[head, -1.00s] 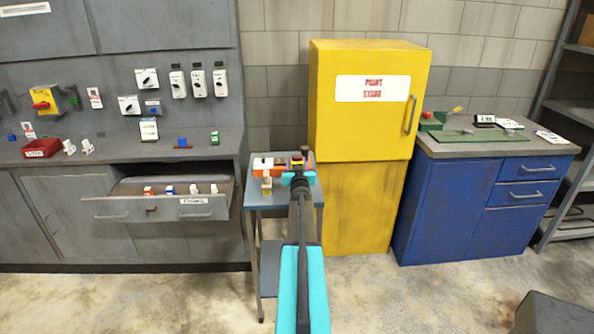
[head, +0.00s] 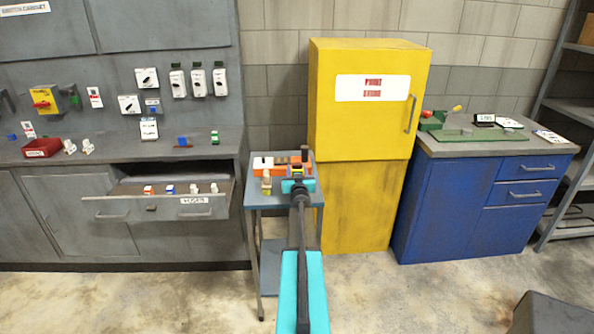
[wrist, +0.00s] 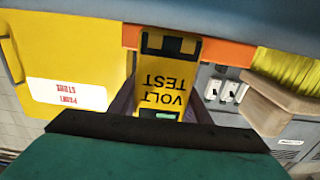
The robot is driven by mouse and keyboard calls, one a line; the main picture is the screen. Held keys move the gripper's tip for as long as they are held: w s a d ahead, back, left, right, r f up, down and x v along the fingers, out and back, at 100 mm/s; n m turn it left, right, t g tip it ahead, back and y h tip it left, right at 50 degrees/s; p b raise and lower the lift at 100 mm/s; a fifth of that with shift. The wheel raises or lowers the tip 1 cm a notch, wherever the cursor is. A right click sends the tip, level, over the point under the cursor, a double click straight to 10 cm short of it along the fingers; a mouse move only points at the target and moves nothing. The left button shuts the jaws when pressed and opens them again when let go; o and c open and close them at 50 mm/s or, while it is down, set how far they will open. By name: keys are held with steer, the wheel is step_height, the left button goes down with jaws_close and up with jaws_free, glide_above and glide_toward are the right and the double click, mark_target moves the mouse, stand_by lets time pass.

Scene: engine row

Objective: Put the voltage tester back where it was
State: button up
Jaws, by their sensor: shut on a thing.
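The voltage tester (wrist: 170,82) is a yellow block marked VOLT TEST, with a black part at its far end and a small green patch near me. My gripper (wrist: 163,108) is shut on it, with a finger at each side. An orange tray (wrist: 215,52) lies just beyond the tester in the wrist view. In the head view my gripper (head: 298,184) is over the small blue-grey cart (head: 258,200), at the near side of the orange tray (head: 268,172). My gripper and arm partly hide the tester there. I cannot tell whether the tester touches the tray.
A pale wooden piece (wrist: 275,98) and a yellow coil (wrist: 285,68) are close beside the tray. The yellow paint cabinet (head: 360,120) stands right behind the cart. A drawer (head: 150,208) is open left of the cart. The blue cabinet (head: 480,210) stands further right.

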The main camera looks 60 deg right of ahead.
steer(key=o, duration=1.3)
steer(key=shift+r, duration=0.15)
steer(key=shift+b+v, duration=1.45)
steer(key=shift+v, duration=4.55)
